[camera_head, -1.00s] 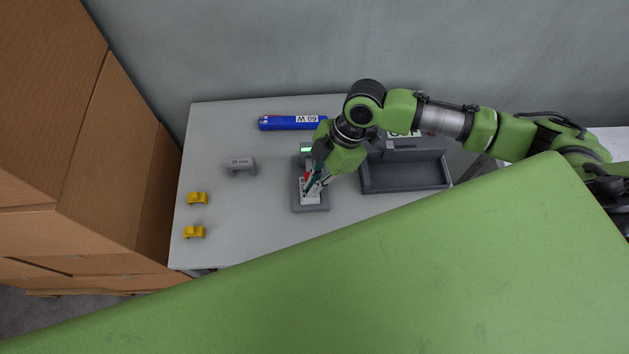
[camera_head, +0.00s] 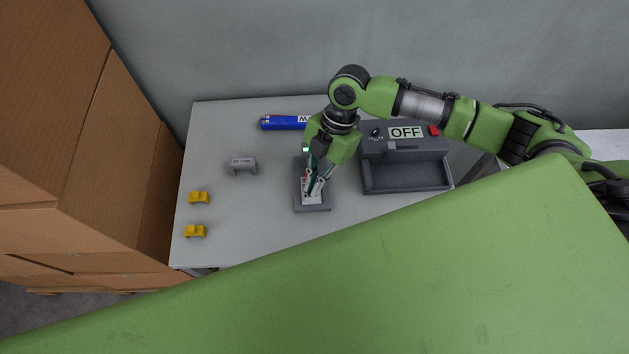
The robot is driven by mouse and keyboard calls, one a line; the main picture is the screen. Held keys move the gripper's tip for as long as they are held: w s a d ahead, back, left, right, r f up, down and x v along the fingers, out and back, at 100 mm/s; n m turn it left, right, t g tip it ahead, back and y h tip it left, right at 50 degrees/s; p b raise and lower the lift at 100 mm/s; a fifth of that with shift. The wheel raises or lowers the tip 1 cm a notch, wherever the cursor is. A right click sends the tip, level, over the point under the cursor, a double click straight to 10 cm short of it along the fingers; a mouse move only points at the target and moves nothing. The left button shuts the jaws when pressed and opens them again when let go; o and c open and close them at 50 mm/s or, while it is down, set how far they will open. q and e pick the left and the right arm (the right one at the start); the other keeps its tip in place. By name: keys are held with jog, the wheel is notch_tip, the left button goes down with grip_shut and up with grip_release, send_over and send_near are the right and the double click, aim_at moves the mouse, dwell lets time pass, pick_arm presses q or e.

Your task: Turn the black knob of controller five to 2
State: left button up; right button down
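My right gripper (camera_head: 311,188) points down over a small grey fixture (camera_head: 313,208) with a white face (camera_head: 313,197) and a bit of red. Its fingertips are at or just above the white face; contact and finger gap are too small to tell. The gripper hides much of this fixture, and I see no number five or knob on it. Right of it, a dark grey box (camera_head: 410,150) carries a small black knob (camera_head: 376,133) with marks around it, a display (camera_head: 406,132) reading OFF and a red button (camera_head: 434,130). My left gripper is not in view.
A blue tube (camera_head: 283,123) lies at the back, partly behind my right arm. A grey bracket (camera_head: 243,165) and two yellow pieces (camera_head: 198,197) (camera_head: 195,231) are on the left of the table (camera_head: 215,130). Cardboard boxes (camera_head: 110,150) stand left of it. The open tray (camera_head: 407,178) is empty.

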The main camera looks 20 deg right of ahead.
jog(key=c, duration=2.5)
grip_release()
jog(key=v, duration=1.2)
jog(key=shift+a, duration=0.1)
